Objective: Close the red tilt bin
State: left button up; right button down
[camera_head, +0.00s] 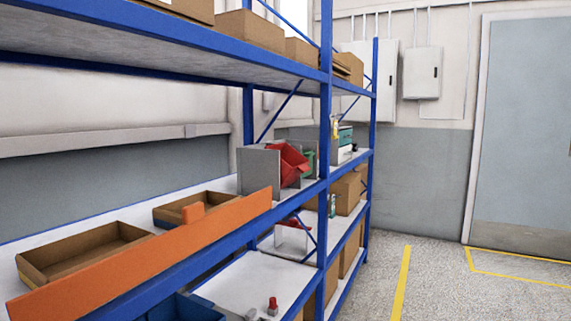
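The red tilt bin (291,163) sits in a grey housing (258,172) on the middle shelf of the blue rack. The bin is tipped out of the housing toward the aisle, so it stands open. The rack's blue upright passes just to the right of it. Neither of my grippers is in view.
An orange board (150,258) runs along the shelf's front edge, left of the bin. Open cardboard trays (82,250) lie behind it. A green bin (308,163) is partly hidden behind the red bin. Aisle floor (375,290) at right is clear.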

aim_at(293, 163)
jog(key=i+l+u, duration=0.35)
jog(key=i+l, duration=0.15)
jog(key=i+l+u, duration=0.15)
jog(key=l, duration=0.3)
jog(key=i+l+u, duration=0.2)
jog(key=l, duration=0.2)
jog(key=i+l+u, duration=0.15)
jog(key=l, duration=0.25)
jog(key=i+l+u, duration=0.15)
jog(key=l, duration=0.3)
jog(key=i+l+u, duration=0.3)
jog(key=i+l, duration=0.15)
